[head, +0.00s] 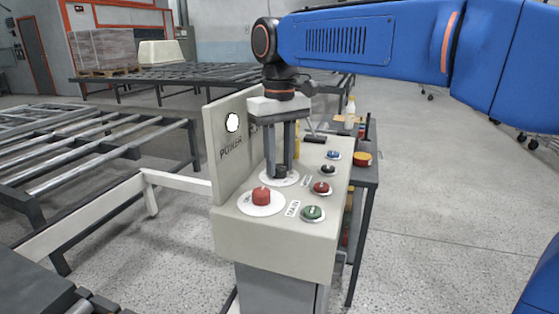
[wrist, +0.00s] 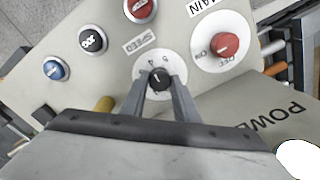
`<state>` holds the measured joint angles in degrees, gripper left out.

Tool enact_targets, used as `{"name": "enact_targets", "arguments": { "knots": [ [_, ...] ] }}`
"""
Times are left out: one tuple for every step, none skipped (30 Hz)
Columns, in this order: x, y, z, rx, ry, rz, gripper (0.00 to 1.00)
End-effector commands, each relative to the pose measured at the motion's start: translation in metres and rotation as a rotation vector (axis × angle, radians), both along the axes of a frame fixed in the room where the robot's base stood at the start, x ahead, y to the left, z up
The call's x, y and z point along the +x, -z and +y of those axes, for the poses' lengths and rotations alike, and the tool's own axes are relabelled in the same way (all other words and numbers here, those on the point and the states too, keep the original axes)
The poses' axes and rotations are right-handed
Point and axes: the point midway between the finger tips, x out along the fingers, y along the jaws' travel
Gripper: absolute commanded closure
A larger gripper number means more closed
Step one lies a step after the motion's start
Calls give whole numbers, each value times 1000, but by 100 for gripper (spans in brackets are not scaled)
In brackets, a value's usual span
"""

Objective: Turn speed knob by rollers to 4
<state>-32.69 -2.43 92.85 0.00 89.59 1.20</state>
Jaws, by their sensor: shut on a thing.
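The black speed knob (wrist: 160,80) sits on a round white dial plate, with the label SPEED (wrist: 140,43) beside it. It also shows in the head view (head: 281,172). My gripper (head: 280,167) points straight down over the panel, with one finger on each side of the knob, shut on it. In the wrist view its two fingers (wrist: 160,90) reach the knob's sides. A thin white mark on the knob's top points roughly upward in the wrist view. Dial figures show around it, one looking like a 4, but they are too small to read surely.
The grey control panel (head: 270,232) also bears a red main knob (head: 261,197) close by and green (head: 312,212), red (head: 321,187), black (head: 328,169) and blue (head: 333,155) buttons. An upright POWER plate (head: 230,165) stands close on the left. Rollers (head: 90,150) lie beyond it.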

Motion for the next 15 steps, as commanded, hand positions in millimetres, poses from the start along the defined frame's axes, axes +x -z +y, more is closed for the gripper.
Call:
{"name": "enact_targets", "arguments": {
  "knots": [
    [0, -1, 0, 1, 2, -2, 95],
    [0, -1, 0, 1, 2, -2, 95],
    [0, -1, 0, 1, 2, -2, 95],
    [0, -1, 0, 1, 2, -2, 95],
    [0, -1, 0, 1, 2, -2, 95],
    [0, -1, 0, 1, 2, -2, 95],
    [0, -1, 0, 1, 2, -2, 95],
    [0, -1, 0, 1, 2, -2, 95],
    [0, -1, 0, 1, 2, -2, 95],
    [0, -1, 0, 1, 2, -2, 70],
    [0, -1, 0, 1, 2, -2, 63],
    [0, -1, 0, 1, 2, -2, 54],
    [0, -1, 0, 1, 1, -2, 54],
    [0, -1, 0, 1, 1, -2, 54],
    [0, 0, 0, 1, 1, -2, 54]
  ]
}}
